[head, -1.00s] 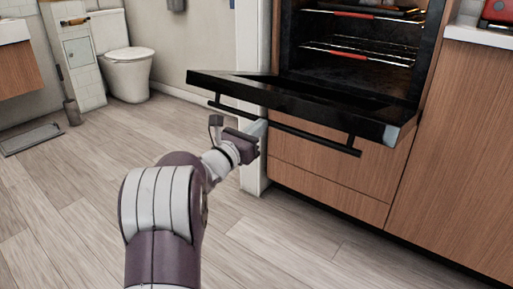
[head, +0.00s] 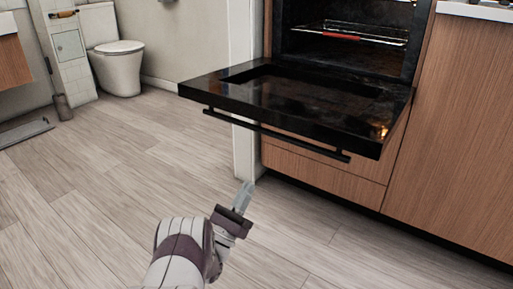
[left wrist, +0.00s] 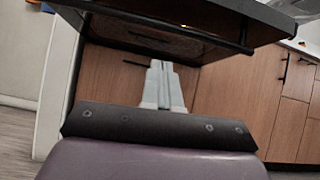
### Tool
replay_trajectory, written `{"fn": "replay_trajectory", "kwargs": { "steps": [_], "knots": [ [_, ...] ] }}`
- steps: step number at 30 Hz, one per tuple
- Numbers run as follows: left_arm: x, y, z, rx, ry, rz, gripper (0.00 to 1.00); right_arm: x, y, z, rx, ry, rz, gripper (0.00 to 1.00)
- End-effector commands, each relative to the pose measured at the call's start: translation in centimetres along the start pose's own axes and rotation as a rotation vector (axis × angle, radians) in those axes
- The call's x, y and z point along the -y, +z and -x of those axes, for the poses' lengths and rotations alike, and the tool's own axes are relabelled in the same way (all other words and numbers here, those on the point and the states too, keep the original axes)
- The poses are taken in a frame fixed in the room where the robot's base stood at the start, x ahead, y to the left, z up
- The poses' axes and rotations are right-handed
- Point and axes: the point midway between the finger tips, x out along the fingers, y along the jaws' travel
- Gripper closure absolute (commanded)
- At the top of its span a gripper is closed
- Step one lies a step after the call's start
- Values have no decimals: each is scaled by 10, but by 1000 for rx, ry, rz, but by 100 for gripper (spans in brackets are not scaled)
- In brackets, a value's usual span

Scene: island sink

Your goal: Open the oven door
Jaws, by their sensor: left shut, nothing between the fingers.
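The oven door (head: 235,88) is folded down to about level, its dark inner face up. Its black bar handle (head: 275,134) runs along the front edge. The oven cavity (head: 345,57) is open behind it. My left gripper (head: 245,190) is below and in front of the door, apart from the handle, shut and empty. In the left wrist view my left gripper's fingers (left wrist: 160,75) are together, with the door (left wrist: 190,15) above them. My right gripper is not in view.
Wooden cabinet fronts (head: 455,130) stand right of the oven, with a drawer front (head: 325,172) below the door. A white wall end (head: 245,150) is left of the oven. A toilet (head: 118,60) stands far left. The floor (head: 110,180) in front is clear.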

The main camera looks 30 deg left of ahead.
Motion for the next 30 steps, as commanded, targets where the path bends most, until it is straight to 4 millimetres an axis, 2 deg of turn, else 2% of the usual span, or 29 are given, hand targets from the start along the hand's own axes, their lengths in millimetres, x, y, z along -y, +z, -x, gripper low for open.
{"fn": "replay_trajectory", "kwargs": {
  "steps": [1, 2, 5, 8, 18, 24, 30],
  "knots": [
    [-2, 18, -8, 68, -4, -43, 100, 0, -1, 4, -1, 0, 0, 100],
    [-2, 22, -8, 86, -5, -57, 100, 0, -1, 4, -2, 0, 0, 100],
    [0, 26, -18, 98, -9, -71, 100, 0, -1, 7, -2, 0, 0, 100],
    [0, 28, -36, 97, -9, -70, 100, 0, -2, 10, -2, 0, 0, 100],
    [1, 30, -105, 98, -11, -71, 100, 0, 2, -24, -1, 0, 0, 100],
    [2, 55, -124, 97, -10, -71, 100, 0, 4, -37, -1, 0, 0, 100],
    [3, 64, -132, 94, -9, -69, 100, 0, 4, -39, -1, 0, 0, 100]
  ]
}}
